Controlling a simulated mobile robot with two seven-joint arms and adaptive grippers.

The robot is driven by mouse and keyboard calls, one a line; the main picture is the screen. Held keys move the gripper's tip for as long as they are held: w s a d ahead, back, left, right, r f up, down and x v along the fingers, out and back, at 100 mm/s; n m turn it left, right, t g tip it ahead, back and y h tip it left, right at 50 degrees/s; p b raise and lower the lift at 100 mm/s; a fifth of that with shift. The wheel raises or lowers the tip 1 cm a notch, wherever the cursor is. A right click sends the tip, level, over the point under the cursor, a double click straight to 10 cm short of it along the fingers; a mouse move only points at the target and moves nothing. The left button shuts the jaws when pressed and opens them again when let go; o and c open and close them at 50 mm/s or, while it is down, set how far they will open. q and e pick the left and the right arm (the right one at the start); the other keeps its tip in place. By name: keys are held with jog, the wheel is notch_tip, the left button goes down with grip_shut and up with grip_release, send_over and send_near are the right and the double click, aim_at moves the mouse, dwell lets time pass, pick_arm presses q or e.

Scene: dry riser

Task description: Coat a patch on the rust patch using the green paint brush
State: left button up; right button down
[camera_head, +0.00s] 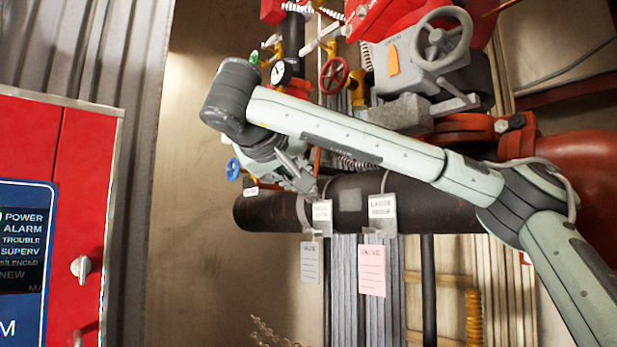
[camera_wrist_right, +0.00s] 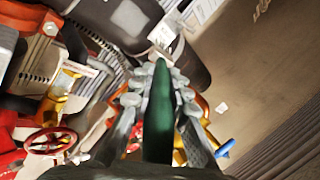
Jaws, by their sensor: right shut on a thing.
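My right gripper (camera_head: 303,182) hangs from the arm that comes in from the right, just above the left part of a dark horizontal pipe (camera_head: 272,212). In the right wrist view the gripper (camera_wrist_right: 155,84) is shut on the green paint brush (camera_wrist_right: 158,125), whose green body lies between the fingers. The brush tip is not clear in either view, and I cannot tell whether it touches the pipe. A grey square patch (camera_head: 348,200) shows on the pipe, right of the gripper. I cannot tell if it is the rust patch. My left gripper is not in view.
Metal tags (camera_head: 382,208) hang on the pipe, with a pink card (camera_head: 371,270) below. A red valve wheel (camera_head: 333,75), a gauge (camera_head: 281,72) and a grey handwheel (camera_head: 436,38) crowd above. A blue valve handle (camera_head: 234,169) is close left. A red alarm cabinet (camera_head: 85,190) stands left.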

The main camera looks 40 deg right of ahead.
jog(key=shift+a, duration=0.25)
jog(key=a, duration=0.3)
jog(key=shift+s, duration=0.15)
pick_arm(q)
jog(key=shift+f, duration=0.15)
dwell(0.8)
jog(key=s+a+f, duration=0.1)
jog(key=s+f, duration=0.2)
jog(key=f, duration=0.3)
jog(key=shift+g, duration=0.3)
pick_arm(e)
jog(key=d, duration=0.8)
jog(key=shift+w, duration=0.2)
